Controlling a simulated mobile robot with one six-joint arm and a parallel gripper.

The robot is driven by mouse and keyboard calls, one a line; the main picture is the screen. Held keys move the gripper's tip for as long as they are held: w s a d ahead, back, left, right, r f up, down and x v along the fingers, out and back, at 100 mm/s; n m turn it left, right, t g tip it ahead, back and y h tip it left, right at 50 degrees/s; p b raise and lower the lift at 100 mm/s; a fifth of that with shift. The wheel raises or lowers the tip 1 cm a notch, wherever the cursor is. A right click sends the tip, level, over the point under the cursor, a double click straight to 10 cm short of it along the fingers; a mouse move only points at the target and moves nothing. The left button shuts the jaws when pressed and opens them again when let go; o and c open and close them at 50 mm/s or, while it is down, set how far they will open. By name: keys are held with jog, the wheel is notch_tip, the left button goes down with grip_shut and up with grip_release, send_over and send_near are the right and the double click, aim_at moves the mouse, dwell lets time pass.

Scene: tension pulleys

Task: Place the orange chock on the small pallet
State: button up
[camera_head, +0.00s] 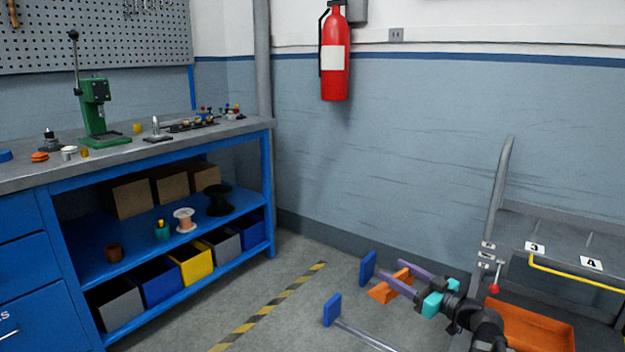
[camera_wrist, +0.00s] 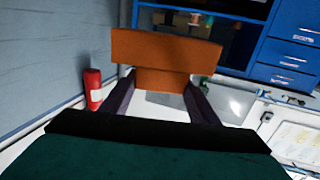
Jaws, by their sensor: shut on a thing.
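The orange chock (camera_head: 386,292) is between the two purple fingers of my gripper (camera_head: 380,271), low in the right half of the head view. My gripper is shut on it. Part of the chock is hidden behind a finger. In the wrist view the orange chock (camera_wrist: 165,50) spans the gap ahead of my fingers (camera_wrist: 160,84), with a broad upper face and a narrower lower part. I cannot pick out the small pallet with certainty in either view.
Two blue blocks (camera_head: 332,309) stand near the chock, with a grey rod nearby. A grey cart (camera_head: 510,224) with numbered places and an orange bin (camera_head: 530,330) is at right. A blue workbench (camera_head: 265,190) is at left.

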jog(key=shift+n+g+y, duration=0.7)
jog(key=shift+y, duration=0.1)
jog(key=a, duration=0.1)
jog(key=s+a, duration=0.1)
jog(key=s+a+r, duration=0.1)
jog(key=a, duration=0.1)
jog(key=s+a+f+n+g+y, duration=0.1)
jog(key=s+a+n+g+y, duration=0.1)
jog(key=s+a, duration=0.15)
notch_tip(320, 180, up, 20)
jog(key=p, duration=2.9)
send_over(385, 287)
jog(key=s+a, duration=0.3)
jog(key=shift+s+d, duration=0.1)
jog(key=shift+d, duration=0.05)
